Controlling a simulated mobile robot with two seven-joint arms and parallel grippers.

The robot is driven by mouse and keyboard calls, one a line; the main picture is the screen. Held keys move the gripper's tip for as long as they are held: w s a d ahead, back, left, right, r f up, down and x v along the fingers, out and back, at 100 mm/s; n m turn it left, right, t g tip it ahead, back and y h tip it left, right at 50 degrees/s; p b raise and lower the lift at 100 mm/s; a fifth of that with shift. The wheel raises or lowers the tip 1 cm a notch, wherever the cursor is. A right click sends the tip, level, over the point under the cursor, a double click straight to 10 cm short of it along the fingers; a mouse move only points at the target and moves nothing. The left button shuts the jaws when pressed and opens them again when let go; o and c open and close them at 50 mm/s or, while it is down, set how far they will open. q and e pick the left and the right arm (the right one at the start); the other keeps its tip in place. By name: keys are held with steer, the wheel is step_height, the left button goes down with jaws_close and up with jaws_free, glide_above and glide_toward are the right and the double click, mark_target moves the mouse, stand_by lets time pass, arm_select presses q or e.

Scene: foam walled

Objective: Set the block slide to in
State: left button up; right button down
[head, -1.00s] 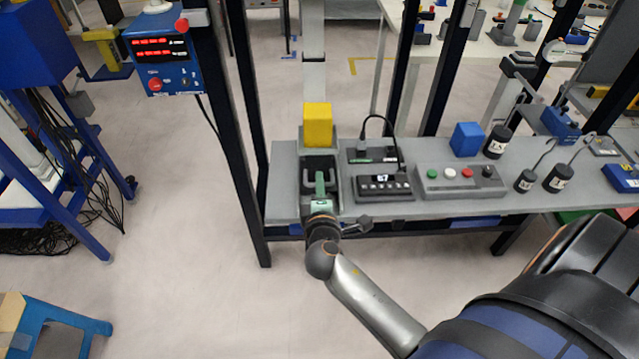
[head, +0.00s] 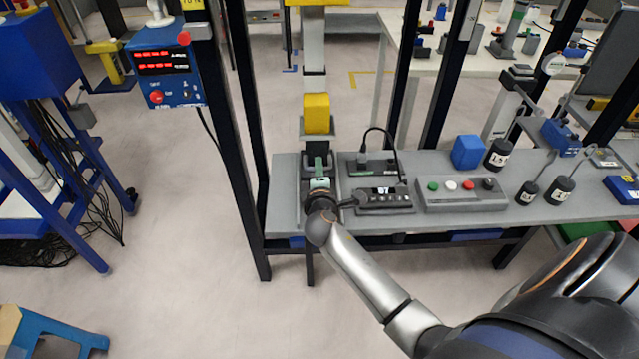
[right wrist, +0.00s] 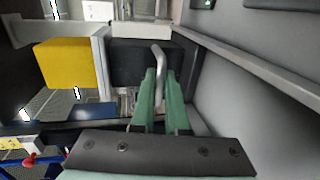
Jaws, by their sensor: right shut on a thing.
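The block slide is a grey channel (head: 288,205) at the left end of the bench, with a black carriage (head: 316,150) in it. The carriage also shows in the right wrist view (right wrist: 140,62). A yellow block (head: 317,113) sits at the carriage's far end, and shows at the left in the right wrist view (right wrist: 65,62). My right gripper (head: 319,172), with green fingers, is shut on the carriage's grey bar handle (right wrist: 159,65). My gripper and wrist hide part of the channel. My left gripper is not in view.
A blue block (head: 467,152) and black weights stand farther right. A dark frame post (head: 240,130) rises at the bench's left end. A grey column (head: 314,75) stands behind the slide.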

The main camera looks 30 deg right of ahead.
steer(key=shift+w+d+r, duration=0.1)
steer(key=shift+w+r, duration=0.05)
steer(key=c, duration=0.9)
jaws_free()
steer(key=shift+w, duration=0.1)
steer(key=v, duration=1.2)
steer(key=shift+s, duration=0.25)
